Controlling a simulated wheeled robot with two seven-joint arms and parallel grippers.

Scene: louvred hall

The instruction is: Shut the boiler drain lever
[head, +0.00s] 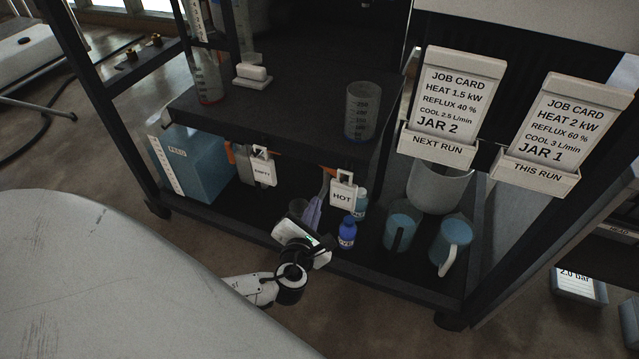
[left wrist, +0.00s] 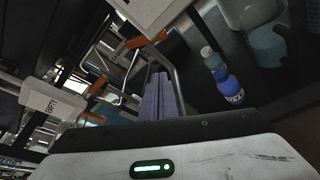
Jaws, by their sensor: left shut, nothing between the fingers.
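Two orange levers sit under the dark middle shelf. In the left wrist view one lever (left wrist: 146,41) is just beyond the fingertips and the other (left wrist: 94,91) is further left. A white HOT tag (head: 342,194) hangs by the nearer one, and a white EMPTY tag (head: 262,171) by the other. Which lever is the boiler drain is not readable. My left gripper (head: 316,207) is shut and empty, its purple fingers (left wrist: 157,84) side by side, pointing toward the HOT-tagged lever. I cannot tell whether they touch it. My right gripper is not in view.
On the lower shelf, a small blue bottle (head: 347,231) stands right of my fingers, with blue mugs (head: 450,246) further right. A blue FEED tank (head: 196,166) is at the left. A glass beaker (head: 361,112) stands on the shelf above. Two job cards (head: 459,90) hang upper right.

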